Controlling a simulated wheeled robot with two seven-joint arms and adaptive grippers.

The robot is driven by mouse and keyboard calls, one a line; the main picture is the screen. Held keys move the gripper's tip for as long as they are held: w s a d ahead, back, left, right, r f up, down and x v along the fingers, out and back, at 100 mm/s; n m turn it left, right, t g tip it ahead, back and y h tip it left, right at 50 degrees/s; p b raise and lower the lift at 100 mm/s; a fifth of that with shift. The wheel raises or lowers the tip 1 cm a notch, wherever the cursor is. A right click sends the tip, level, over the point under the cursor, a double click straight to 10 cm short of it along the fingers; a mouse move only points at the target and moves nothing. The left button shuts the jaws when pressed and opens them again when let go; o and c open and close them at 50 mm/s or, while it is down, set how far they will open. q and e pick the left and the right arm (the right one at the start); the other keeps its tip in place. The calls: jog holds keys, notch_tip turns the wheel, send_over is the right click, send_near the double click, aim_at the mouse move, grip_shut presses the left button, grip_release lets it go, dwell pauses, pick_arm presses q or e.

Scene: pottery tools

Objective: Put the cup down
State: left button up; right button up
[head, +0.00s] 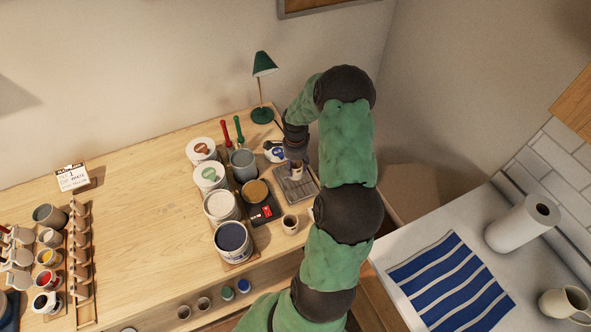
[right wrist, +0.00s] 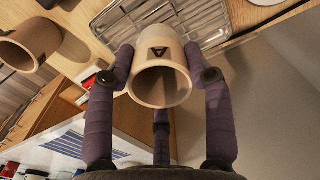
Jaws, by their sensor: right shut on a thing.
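A beige cup (right wrist: 160,55) with a dark triangle mark is between the purple fingers of my right gripper (right wrist: 165,80), which is shut on it. Its open end faces the wrist camera, and its inside looks empty. In the head view the right gripper (head: 296,160) holds the cup (head: 297,173) over the ribbed metal tray (head: 308,196) near the table's right edge. The tray also shows behind the cup in the wrist view (right wrist: 205,20). I cannot tell whether cup and tray touch. My left gripper is not in view.
A second beige cup (head: 290,224) stands in front of the tray. Glaze tubs (head: 232,240), a black scale (head: 262,212) and a grey pot (head: 242,162) crowd its left. A green lamp (head: 263,90) stands behind. The table's middle left (head: 140,220) is clear.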

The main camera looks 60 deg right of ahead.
notch_tip(320, 180, down, 3)
jog(key=shift+w+d+f, duration=0.1)
jog(key=shift+d+f, duration=0.05)
jog(key=shift+f, duration=0.05)
jog(key=shift+f, duration=0.15)
jog(key=o, duration=1.3)
notch_tip(320, 180, up, 12)
jog(key=shift+r, duration=0.2)
